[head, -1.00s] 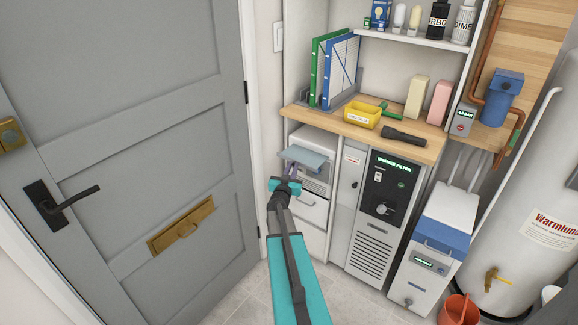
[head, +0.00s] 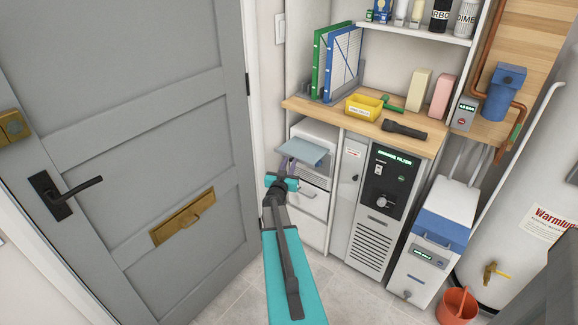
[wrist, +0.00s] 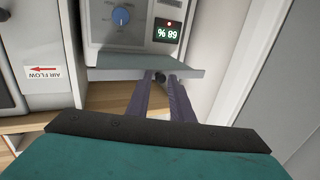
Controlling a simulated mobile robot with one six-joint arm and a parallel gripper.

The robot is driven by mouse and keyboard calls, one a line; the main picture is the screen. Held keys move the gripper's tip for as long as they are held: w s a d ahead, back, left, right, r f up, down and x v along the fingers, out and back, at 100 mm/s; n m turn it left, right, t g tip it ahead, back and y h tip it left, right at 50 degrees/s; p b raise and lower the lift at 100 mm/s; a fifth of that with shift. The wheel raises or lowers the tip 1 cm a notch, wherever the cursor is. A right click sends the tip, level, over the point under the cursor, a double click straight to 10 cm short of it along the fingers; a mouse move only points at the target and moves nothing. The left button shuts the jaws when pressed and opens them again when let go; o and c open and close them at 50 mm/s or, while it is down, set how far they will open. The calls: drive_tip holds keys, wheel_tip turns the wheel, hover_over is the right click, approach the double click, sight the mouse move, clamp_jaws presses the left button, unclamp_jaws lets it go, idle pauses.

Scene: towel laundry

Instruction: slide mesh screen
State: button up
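A flat grey-blue panel (head: 302,151), likely the mesh screen, sticks out of the front of a white unit under the counter; no mesh weave can be made out on it. In the wrist view the panel (wrist: 110,66) lies across the top, below a blue dial. My gripper (head: 287,163) is at the panel's front left. In the wrist view my gripper (wrist: 160,80) has its two dark fingers side by side with a gap between them. Their tips reach the panel's near edge, around a small dark knob; contact cannot be told.
A grey door (head: 150,120) stands to the left. The wooden counter (head: 360,122) overhangs the unit and holds a yellow tray (head: 364,107) and a flashlight (head: 404,130). A dehumidifier-like black-fronted cabinet (head: 385,200) stands to the right, with an orange bucket (head: 457,307) on the floor.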

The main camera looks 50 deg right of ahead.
drive_tip(key=shift+a, duration=0.15)
drive_tip(key=b+v, duration=0.1)
drive_tip(key=v, duration=1.2)
drive_tip(key=shift+s+a+b, duration=0.15)
drive_tip(key=shift+a+b, duration=0.1)
drive_tip(key=shift+b, duration=0.15)
idle(0.5)
